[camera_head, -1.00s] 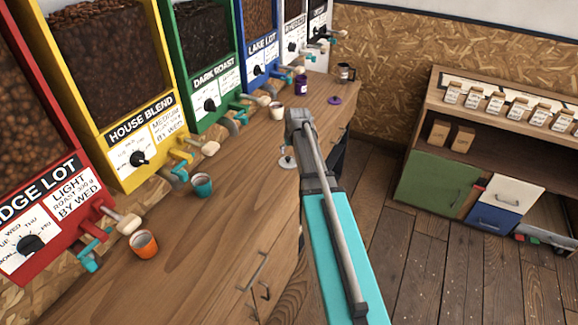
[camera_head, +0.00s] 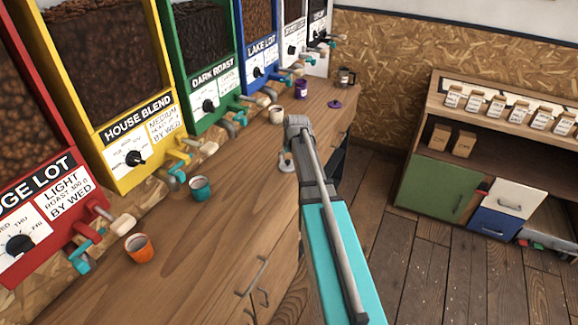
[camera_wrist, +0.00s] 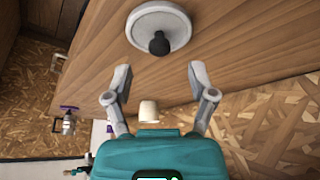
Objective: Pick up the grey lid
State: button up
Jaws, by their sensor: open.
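The grey lid (camera_wrist: 158,25) is a pale round disc with a dark knob. It lies on the wooden counter at the top of the wrist view. In the head view a small part of the lid (camera_head: 285,161) shows just left of my arm. My gripper (camera_wrist: 158,80) is open and empty, its two fingers apart below the lid in the wrist view. The knob sits between and just above the fingertips in that picture, not touching them. In the head view my arm hides the gripper.
A cream cup (camera_head: 276,114), a teal cup (camera_head: 200,188), an orange cup (camera_head: 139,249) and a purple cup (camera_head: 301,88) stand on the counter (camera_head: 205,245). A purple lid (camera_head: 334,104) lies farther back. Bean dispensers line the left. A low cabinet (camera_head: 433,188) stands at right.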

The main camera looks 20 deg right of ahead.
aim_at(288, 161)
jog(key=shift+b+x, duration=1.95)
jog(key=shift+x, duration=0.4)
jog(key=shift+r, duration=0.1)
grip_shut()
